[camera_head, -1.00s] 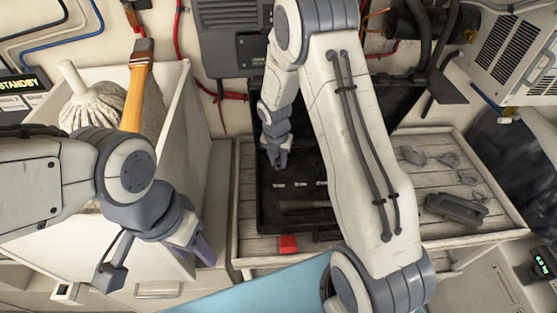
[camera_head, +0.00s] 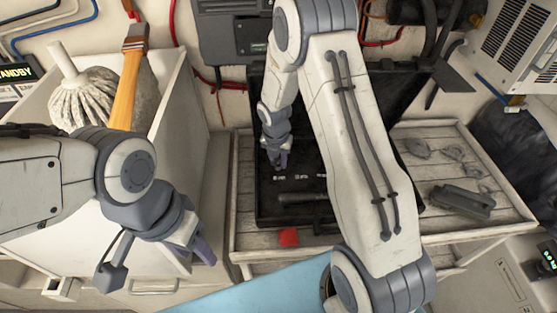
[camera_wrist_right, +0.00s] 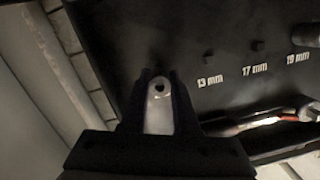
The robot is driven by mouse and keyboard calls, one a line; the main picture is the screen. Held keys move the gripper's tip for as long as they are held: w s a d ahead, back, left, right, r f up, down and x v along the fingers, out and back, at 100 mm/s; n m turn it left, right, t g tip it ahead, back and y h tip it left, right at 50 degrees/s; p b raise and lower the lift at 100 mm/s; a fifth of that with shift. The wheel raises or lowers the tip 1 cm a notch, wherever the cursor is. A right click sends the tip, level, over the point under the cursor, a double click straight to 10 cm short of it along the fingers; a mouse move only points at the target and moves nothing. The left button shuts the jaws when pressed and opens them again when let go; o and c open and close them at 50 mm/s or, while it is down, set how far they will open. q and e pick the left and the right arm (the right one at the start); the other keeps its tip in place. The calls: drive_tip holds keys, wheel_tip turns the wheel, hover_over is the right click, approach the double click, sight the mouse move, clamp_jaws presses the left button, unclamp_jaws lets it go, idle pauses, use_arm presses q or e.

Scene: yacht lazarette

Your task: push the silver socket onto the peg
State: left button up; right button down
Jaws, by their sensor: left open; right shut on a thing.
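My right gripper (camera_head: 279,163) is over the left part of the black tool case (camera_head: 262,207). In the right wrist view it is shut on the silver socket (camera_wrist_right: 159,106), whose end with a dark hole shows between the fingers. The socket is beside the printed labels 13 mm, 17 mm and 19 mm. A small dark peg (camera_wrist_right: 208,55) stands above the 13 mm label and another peg (camera_wrist_right: 258,45) above the 17 mm label. I cannot tell whether the socket touches the case. My left gripper (camera_head: 203,246) is open and empty, at the lower left.
The case stands on a slatted wooden tray (camera_head: 500,212) with a dark grey tool (camera_head: 462,201) and shackle-like pieces at right. A red object (camera_head: 289,237) lies in front of the case.

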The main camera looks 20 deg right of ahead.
drive_tip(key=shift+s+f, duration=0.15)
drive_tip(key=shift+f, duration=0.35)
drive_tip(key=c, duration=0.6)
unclamp_jaws()
drive_tip(key=shift+r, duration=0.15)
drive_tip(key=shift+r, duration=0.35)
drive_tip(key=r, duration=0.6)
drive_tip(key=s+a+r+b, duration=0.1)
drive_tip(key=r, duration=0.2)
drive_tip(key=shift+r, duration=0.25)
